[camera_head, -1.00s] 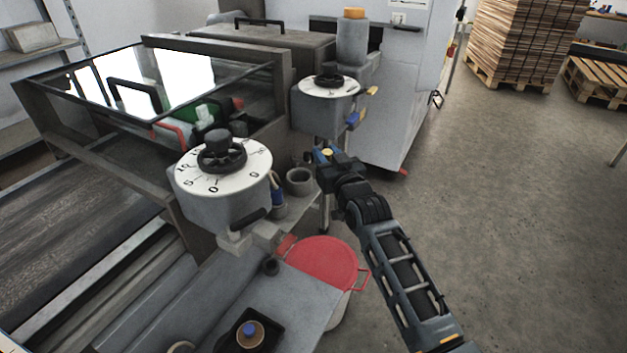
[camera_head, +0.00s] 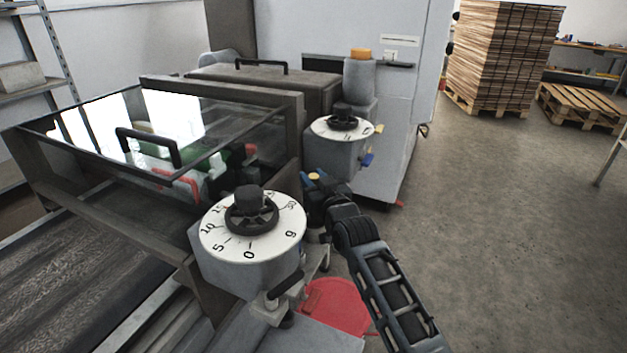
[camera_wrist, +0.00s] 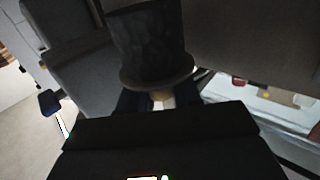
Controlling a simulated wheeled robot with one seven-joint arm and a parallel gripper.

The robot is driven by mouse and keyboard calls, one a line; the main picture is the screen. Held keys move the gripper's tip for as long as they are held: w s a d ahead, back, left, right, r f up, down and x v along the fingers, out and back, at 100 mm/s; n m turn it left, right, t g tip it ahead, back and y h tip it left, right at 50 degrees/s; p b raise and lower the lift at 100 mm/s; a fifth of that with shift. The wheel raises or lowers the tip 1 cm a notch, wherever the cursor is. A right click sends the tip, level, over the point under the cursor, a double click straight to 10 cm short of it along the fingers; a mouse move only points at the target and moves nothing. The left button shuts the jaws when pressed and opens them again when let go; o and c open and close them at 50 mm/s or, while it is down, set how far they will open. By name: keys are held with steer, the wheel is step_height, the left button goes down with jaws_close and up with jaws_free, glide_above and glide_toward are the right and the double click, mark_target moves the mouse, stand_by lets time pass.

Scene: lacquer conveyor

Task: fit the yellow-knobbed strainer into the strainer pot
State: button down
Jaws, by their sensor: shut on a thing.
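The yellow-knobbed strainer shows in the wrist view as a dark, rough cylinder (camera_wrist: 146,40) with a wide rim, held in front of my gripper (camera_wrist: 162,100). My gripper is shut on its pale knob. In the head view my gripper (camera_head: 316,182) is beside the front dial, and the yellow knob (camera_head: 313,175) shows between the fingers. The strainer's body is hidden there. A grey cup, seemingly the strainer pot (camera_head: 316,236), shows only in part below my gripper, mostly hidden by my arm. I cannot tell the gap between strainer and pot.
The front dial housing (camera_head: 225,268) stands close left of my gripper; a second dial housing (camera_head: 338,155) is behind it. A red-lidded bucket (camera_head: 335,305) stands below. A grey machine cabinet (camera_head: 405,130) is at the back. Open floor (camera_head: 500,220) lies right.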

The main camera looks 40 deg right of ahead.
steer(key=shift+f+b, duration=2.05)
steer(key=shift+f, duration=0.45)
steer(key=shift+f+b, duration=2.05)
steer(key=shift+f, duration=0.1)
steer(key=c, duration=0.7)
jaws_free()
steer(key=shift+s, duration=0.1)
steer(key=shift+s, duration=0.15)
steer(key=v, duration=0.7)
steer(key=shift+s+a+r, duration=0.1)
steer(key=shift+s+a, duration=0.1)
steer(key=shift+a, duration=0.05)
